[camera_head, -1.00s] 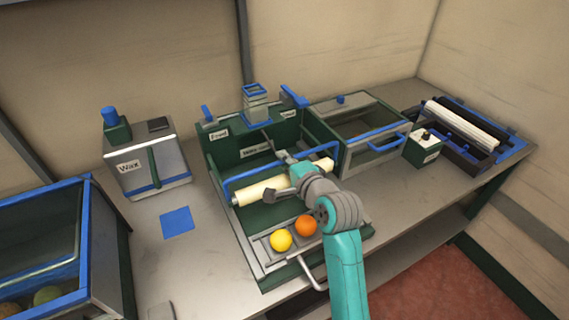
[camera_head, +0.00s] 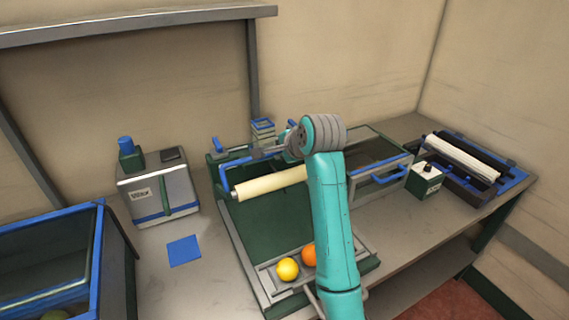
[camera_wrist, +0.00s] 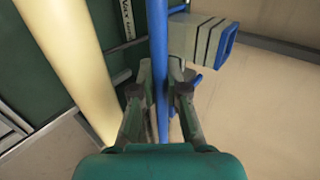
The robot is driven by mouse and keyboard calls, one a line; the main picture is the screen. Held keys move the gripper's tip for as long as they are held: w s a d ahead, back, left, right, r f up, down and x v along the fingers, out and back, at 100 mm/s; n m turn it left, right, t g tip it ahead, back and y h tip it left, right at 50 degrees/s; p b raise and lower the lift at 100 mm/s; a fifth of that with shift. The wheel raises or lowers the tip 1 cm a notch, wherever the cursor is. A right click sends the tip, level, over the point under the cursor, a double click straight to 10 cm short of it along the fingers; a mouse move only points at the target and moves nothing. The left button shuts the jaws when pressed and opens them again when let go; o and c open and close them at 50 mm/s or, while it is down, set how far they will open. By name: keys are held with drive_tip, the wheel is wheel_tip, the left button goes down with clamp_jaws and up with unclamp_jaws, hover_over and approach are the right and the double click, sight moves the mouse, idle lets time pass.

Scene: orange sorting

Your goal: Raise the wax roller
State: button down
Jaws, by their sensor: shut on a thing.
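The wax roller (camera_head: 270,186) is a cream cylinder with a blue bar handle (camera_head: 238,160), raised above the green sorting box (camera_head: 263,228). In the wrist view the cream roller (camera_wrist: 65,60) runs along the left, beside the blue bar (camera_wrist: 159,60). My gripper (camera_wrist: 160,92) is shut on the blue bar, one finger on each side of it. In the head view my arm hides the roller's right end and most of the gripper. A yellow ball (camera_head: 287,269) and an orange (camera_head: 309,255) lie in the front tray of the box, below the roller.
A wax machine (camera_head: 158,188) and a blue square (camera_head: 184,250) are at left. A glass-topped box (camera_head: 372,150) with a blue handle, a small switch box (camera_head: 427,181) and a roller unit (camera_head: 465,160) stand at right. A blue-framed bin (camera_head: 60,260) is at the left front.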

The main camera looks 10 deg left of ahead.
drive_tip(key=shift+w+a+r, duration=0.4)
drive_tip(key=shift+w+r, duration=0.1)
drive_tip(key=shift+w, duration=0.1)
drive_tip(key=shift+w+a+r, duration=0.35)
drive_tip(key=shift+w+r, duration=0.15)
drive_tip(key=shift+w, duration=0.05)
drive_tip(key=c, duration=1.2)
unclamp_jaws()
drive_tip(key=shift+w, duration=0.1)
drive_tip(key=v, duration=1.2)
drive_tip(key=shift+f, duration=0.1)
